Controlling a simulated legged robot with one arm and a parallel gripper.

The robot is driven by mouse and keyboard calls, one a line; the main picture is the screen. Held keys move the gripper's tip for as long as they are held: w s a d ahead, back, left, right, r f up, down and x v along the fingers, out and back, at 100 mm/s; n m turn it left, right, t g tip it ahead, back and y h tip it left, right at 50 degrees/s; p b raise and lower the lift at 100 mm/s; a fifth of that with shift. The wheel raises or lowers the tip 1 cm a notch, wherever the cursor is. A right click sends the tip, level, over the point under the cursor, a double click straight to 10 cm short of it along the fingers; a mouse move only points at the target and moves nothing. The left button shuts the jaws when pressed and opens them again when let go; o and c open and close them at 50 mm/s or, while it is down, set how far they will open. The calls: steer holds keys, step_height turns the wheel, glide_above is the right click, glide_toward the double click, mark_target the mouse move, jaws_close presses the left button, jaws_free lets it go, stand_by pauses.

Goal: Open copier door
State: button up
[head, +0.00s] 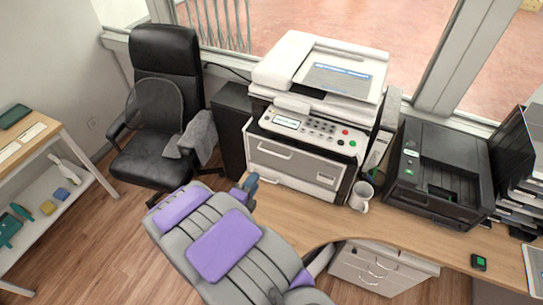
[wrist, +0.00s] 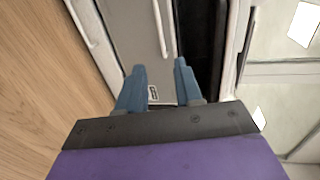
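The white and grey copier (head: 315,75) stands on the desk in the head view. Its grey front door (head: 298,167) carries a pale bar handle (head: 274,150). In the wrist view the door (wrist: 128,35) and its handle (wrist: 160,28) appear turned on their side, just beyond the fingertips. A dark strip runs along the door's upper edge; I cannot tell whether the door is slightly ajar. My gripper (head: 249,183) is low at the copier's front left. In the wrist view my gripper (wrist: 160,68) has its two blue fingers apart, with nothing held between them.
A lower handle (wrist: 84,22) sits nearer the desk. A black chair (head: 165,105) is behind left. The desk top (head: 300,218) is bare in front of the copier.

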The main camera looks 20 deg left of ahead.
steer(key=x, duration=1.5)
steer(key=shift+w+b, duration=0.3)
steer(key=shift+f, duration=0.15)
steer(key=shift+c, duration=0.4)
jaws_close()
steer(key=shift+s+f, duration=0.1)
